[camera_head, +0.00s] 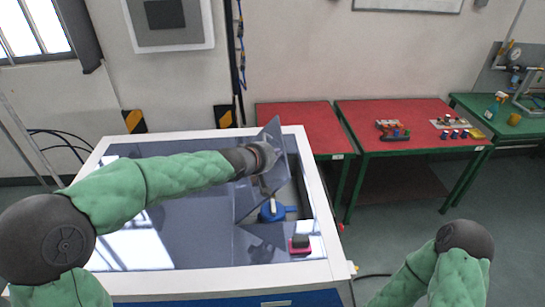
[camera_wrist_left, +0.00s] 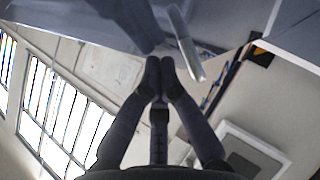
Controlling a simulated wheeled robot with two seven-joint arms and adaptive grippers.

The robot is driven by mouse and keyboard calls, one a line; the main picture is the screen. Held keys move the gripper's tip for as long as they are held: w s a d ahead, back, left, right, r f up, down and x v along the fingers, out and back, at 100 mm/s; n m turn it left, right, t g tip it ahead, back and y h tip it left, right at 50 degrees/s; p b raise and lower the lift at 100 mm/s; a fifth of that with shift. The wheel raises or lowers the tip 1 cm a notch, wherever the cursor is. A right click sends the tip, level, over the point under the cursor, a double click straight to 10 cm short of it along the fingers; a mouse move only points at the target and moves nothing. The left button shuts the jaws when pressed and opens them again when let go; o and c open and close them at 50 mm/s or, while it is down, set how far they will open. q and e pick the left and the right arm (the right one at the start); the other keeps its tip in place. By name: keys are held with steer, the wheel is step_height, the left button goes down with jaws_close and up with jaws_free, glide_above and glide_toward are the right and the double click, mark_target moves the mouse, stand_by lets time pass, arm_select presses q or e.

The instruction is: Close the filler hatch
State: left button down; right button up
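The filler hatch (camera_head: 277,136) is a dark glossy panel tilted up from the top of the white-framed generator (camera_head: 317,205). Below it the opening shows a blue part (camera_head: 272,210). My left arm reaches across the top from the left, and its dark wrist overlaps the hatch; its fingers are hard to make out in the head view. In the left wrist view my left gripper (camera_wrist_left: 160,70) has its fingertips together with nothing visible between them. A pale bar (camera_wrist_left: 186,44), perhaps a handle, is just beside the fingertips; contact is unclear. My right gripper is out of view.
A red and black switch (camera_head: 300,244) sits at the generator's front right corner. Red tables (camera_head: 395,113) and a green bench (camera_head: 510,125) stand to the right. My right arm shows at the bottom right. Floor is clear between the generator and the tables.

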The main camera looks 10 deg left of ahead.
mark_target(284, 162)
arm_select(q)
steer(key=shift+m+g+y, duration=0.3)
steer(key=shift+m+y, duration=0.2)
steer(key=shift+y, duration=0.2)
steer(key=shift+w+d+f+b, duration=0.2)
steer(key=shift+d+f+b, duration=0.65)
steer(key=shift+b, duration=1.05)
steer(key=shift+w+d+f+b, duration=0.2)
steer(key=shift+d+f+b, duration=0.6)
steer(key=shift+b, duration=1.1)
steer(key=shift+w+d+f+m+g+y+b, duration=0.45)
steer(key=shift+d+f+y+b, duration=0.6)
steer(key=shift+f+b, duration=1.1)
steer(key=shift+w+d+f+m+g+y+b, duration=0.25)
steer(key=shift+d+f+m+y+b, duration=0.45)
steer(key=shift+d+f+b, duration=1.35)
steer(key=shift+w+d+f+m+g+y+b, duration=0.3)
steer(key=shift+f+y+b, duration=0.95)
steer(key=shift+f, duration=1.75)
steer(key=shift+s+f, duration=0.1)
